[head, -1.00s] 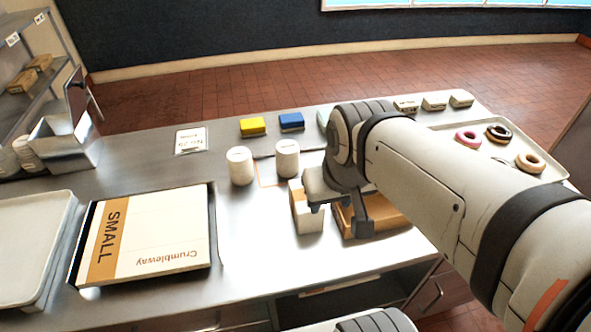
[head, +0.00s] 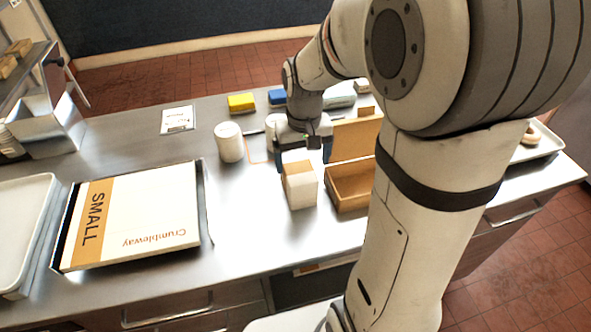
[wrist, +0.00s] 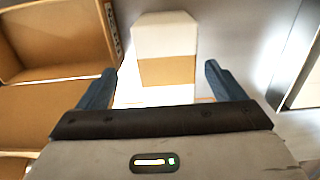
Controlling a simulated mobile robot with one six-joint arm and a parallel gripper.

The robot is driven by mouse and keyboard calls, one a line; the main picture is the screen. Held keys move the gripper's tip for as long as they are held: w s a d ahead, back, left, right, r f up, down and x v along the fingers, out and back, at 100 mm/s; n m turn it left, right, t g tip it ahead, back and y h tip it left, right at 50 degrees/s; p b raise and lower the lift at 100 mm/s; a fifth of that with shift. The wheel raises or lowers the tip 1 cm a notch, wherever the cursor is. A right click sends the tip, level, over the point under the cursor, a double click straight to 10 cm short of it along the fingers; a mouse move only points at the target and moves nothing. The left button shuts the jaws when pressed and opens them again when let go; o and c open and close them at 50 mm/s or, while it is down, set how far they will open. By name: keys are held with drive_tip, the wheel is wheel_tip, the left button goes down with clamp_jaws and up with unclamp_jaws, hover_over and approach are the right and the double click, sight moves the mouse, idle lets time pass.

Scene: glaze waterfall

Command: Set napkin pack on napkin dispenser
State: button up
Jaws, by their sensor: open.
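The napkin pack looks to be the white block with a tan band (head: 301,190), standing upright on the steel counter beside an open brown carton. It also shows in the wrist view (wrist: 166,45), ahead of my gripper and roughly centred between the fingers. My gripper (head: 303,152) is at the pack's far side in the head view. Its two dark fingers (wrist: 158,80) are wide apart and empty; contact with the pack cannot be told. A silver open-topped metal holder (head: 48,128) at the far left appears to be the napkin dispenser.
The open brown carton (head: 350,188) stands close right of the pack. White cylinders (head: 229,143) stand left of my gripper. Yellow (head: 241,103) and blue blocks lie behind. A Crumbleway box (head: 138,220) and pale tray (head: 22,225) fill the left front. A small card (head: 177,120) lies behind.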

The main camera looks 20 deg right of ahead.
sight(299, 170)
drive_tip(key=f, duration=0.4)
drive_tip(key=f+p, duration=0.1)
drive_tip(key=f, duration=0.1)
drive_tip(key=shift+a+f, duration=0.2)
drive_tip(key=shift+a, duration=0.2)
drive_tip(key=c, duration=1.2)
